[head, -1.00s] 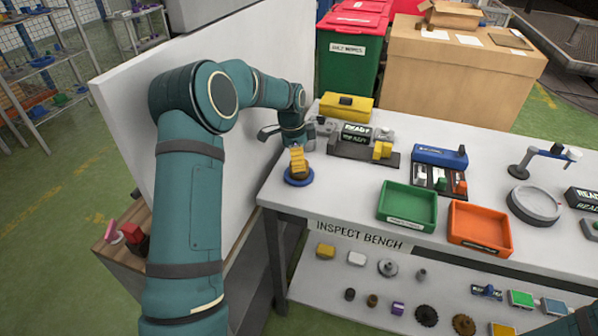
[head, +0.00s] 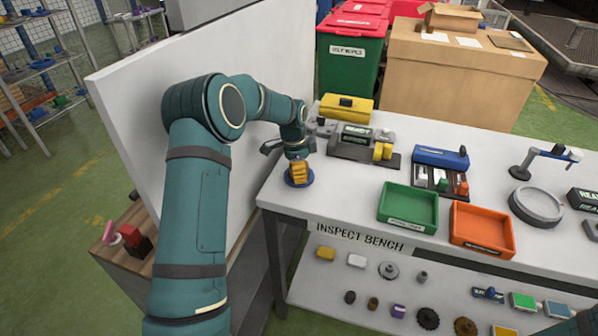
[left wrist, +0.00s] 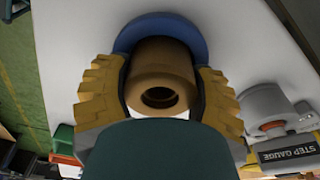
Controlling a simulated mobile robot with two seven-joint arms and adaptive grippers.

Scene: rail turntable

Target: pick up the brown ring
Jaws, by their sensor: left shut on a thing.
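The brown ring (left wrist: 163,68), a thick short tube with a dark hole, stands between the yellow ridged fingers in the left wrist view. It is on a round blue base (left wrist: 205,32), which also shows in the head view (head: 288,181) at the left corner of the bench. My left gripper (head: 300,172) points down over the base and is shut on the brown ring. In the head view the fingers mostly hide the ring. I cannot tell whether the ring is clear of the base. My right gripper is not in view.
The inspect bench (head: 345,200) carries a step gauge (head: 355,140), a green tray (head: 408,205) and an orange tray (head: 482,230) to the right. A white panel (head: 125,100) stands left of the bench. The bench top between base and green tray is clear.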

